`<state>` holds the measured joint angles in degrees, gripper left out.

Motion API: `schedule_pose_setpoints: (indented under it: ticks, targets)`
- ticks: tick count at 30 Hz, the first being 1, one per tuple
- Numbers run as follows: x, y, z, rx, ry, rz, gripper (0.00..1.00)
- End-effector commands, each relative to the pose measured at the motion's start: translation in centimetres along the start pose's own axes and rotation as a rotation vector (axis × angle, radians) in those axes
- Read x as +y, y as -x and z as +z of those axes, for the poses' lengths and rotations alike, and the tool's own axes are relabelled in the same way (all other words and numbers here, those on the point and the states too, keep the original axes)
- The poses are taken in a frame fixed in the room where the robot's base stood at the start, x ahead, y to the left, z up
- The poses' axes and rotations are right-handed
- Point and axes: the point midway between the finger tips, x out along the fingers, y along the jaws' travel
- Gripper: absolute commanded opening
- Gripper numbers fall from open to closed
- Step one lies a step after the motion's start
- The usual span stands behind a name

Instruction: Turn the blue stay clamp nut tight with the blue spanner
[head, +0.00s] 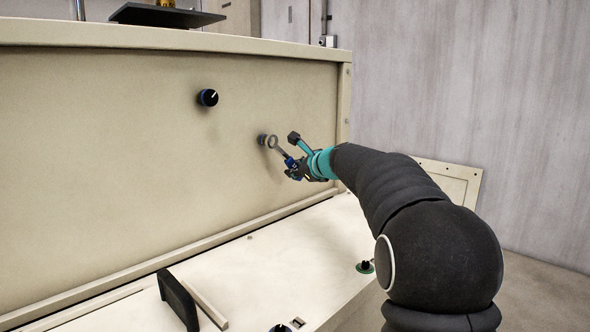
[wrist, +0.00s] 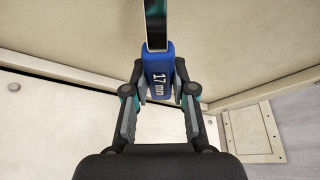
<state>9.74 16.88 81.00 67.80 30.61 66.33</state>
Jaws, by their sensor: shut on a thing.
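My gripper (head: 296,170) is shut on the blue handle of the spanner (head: 289,161), in front of the upright cream panel. In the wrist view, the gripper (wrist: 160,92) has a finger on each side of the blue grip (wrist: 160,72), which is marked 17 mm. The steel shank runs up out of that view. In the head view, the spanner's ring end is up and left of my gripper, at a small round fitting (head: 262,140) on the panel. I cannot tell whether the ring is around the nut or just in front of it, and the nut's colour is unclear.
Below is a pale ledge (head: 290,245) with a black upright bracket (head: 178,300) and a green-ringed knob (head: 365,267). Open floor lies at the right.

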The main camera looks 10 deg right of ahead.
Motion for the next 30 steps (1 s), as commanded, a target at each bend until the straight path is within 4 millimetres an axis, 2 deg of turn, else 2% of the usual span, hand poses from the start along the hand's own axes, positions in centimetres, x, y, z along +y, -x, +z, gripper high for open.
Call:
schedule_pose_setpoints:
  ticks: [30]
  targets:
    - [0.0,-1.2,0.6,-0.001,0.000,0.000,0.00]
